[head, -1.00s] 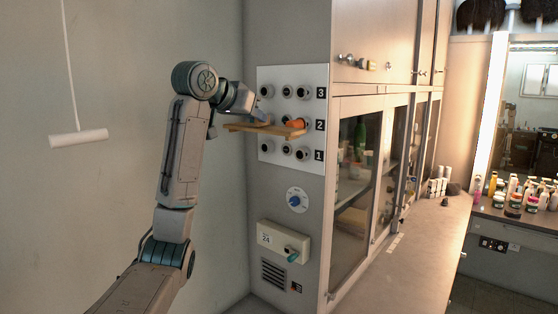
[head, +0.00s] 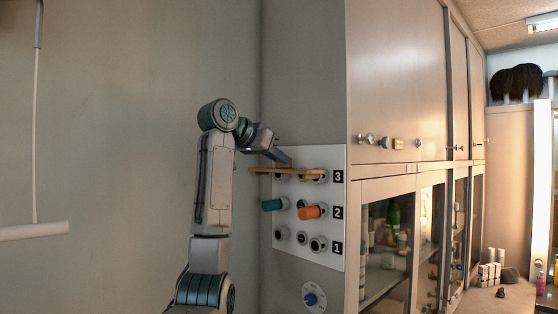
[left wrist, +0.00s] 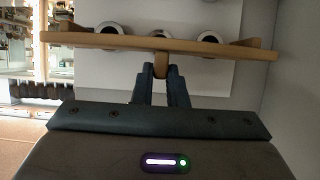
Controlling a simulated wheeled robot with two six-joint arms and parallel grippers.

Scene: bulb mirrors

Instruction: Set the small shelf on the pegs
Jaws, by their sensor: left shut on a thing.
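The small wooden shelf (head: 262,170) is held level in front of the top row, marked 3, of the white panel (head: 335,255). My left gripper (head: 283,160) is shut on it. The left wrist view shows the fingers (left wrist: 161,75) pinching a tab below the middle of the shelf (left wrist: 100,41). A teal peg (head: 272,205) and an orange peg (head: 310,212) stick out of row 2, below the shelf and apart from it. Whether the shelf touches the panel I cannot tell. My right gripper is out of view.
The panel has several round sockets; a bottom-row one (head: 318,244) is empty. A blue dial (head: 313,298) sits below the panel. Glass-door cabinets (head: 385,235) stand to the right. A white bar (head: 35,231) hangs at the left. Space left of the shelf is clear.

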